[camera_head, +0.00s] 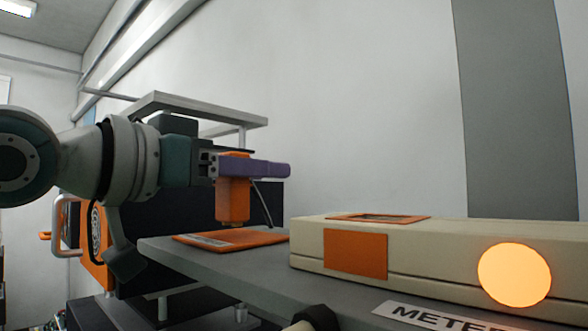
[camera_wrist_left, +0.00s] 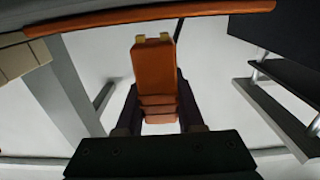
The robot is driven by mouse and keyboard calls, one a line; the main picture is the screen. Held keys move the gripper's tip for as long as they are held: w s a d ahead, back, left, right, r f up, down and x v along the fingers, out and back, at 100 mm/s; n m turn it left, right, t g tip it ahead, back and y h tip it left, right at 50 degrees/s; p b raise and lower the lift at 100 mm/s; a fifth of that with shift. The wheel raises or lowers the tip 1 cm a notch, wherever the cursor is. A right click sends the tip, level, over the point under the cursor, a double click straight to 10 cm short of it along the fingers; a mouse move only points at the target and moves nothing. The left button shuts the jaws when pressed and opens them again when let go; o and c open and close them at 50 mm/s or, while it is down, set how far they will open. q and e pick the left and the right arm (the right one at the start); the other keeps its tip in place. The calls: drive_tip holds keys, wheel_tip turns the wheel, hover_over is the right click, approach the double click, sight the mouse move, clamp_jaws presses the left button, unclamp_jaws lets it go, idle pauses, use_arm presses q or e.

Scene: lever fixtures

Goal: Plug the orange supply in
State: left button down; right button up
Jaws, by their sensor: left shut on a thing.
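An orange plug (camera_head: 233,198), seemingly the supply plug, hangs upright from my left gripper (camera_head: 262,168), which is shut on it. A thin cable shows behind it. In the left wrist view the plug (camera_wrist_left: 156,72) sits between the dark fingers, with two small pale tips at its far end. The plug is above an orange mat (camera_head: 255,238) and left of a cream meter box (camera_head: 450,243), apart from both. An orange-framed opening (camera_head: 380,217) is on the box's top; its inside is hidden. My right gripper is not in view.
The box stands on a grey shelf (camera_head: 215,275). Its front has an orange square (camera_head: 356,254) and a glowing orange disc (camera_head: 514,274). A grey frame (camera_head: 205,107) stands behind my left arm. Air above the box is clear.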

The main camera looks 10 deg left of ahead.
use_arm(q)
drive_tip(key=shift+f, duration=0.4)
drive_tip(key=shift+c, duration=2.2)
unclamp_jaws()
drive_tip(key=shift+s+a, duration=0.1)
